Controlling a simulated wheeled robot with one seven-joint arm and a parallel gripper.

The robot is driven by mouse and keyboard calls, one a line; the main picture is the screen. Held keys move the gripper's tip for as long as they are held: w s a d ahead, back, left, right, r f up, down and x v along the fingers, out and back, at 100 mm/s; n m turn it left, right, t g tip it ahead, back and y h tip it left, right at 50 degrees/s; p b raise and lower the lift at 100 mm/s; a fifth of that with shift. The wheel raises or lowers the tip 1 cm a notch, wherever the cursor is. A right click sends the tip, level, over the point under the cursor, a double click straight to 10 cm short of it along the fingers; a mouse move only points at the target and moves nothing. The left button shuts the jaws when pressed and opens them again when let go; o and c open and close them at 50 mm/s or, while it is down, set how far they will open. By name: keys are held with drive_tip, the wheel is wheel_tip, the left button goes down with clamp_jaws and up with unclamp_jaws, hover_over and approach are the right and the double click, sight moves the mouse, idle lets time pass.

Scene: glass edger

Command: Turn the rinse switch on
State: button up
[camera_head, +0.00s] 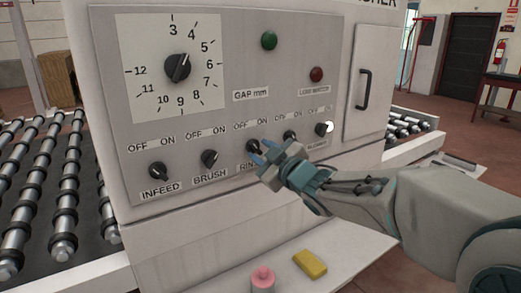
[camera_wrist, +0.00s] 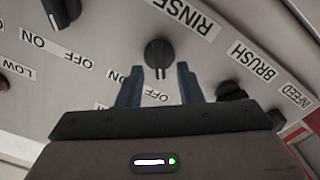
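The rinse switch is a black rotary knob (camera_wrist: 158,54) above the RINSE label on the grey panel. In the wrist view its white mark points down the picture, towards its OFF label (camera_wrist: 157,96). In the head view the knob (camera_head: 253,146) is partly hidden by my gripper (camera_head: 261,151). My gripper (camera_wrist: 160,74) is open, with one blue finger on each side of the knob's lower edge in the wrist view. A gap shows between the knob and each finger, and I see no contact.
The INFEED knob (camera_head: 157,170) and BRUSH knob (camera_head: 209,159) sit left of the rinse switch; two more knobs sit to its right. A gap dial (camera_head: 177,67) is above. A yellow block (camera_head: 310,263) and a pink-topped container (camera_head: 263,279) stand on the ledge below.

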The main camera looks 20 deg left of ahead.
drive_tip(key=shift+x, duration=0.8)
drive_tip(key=shift+c, duration=0.3)
clamp_jaws()
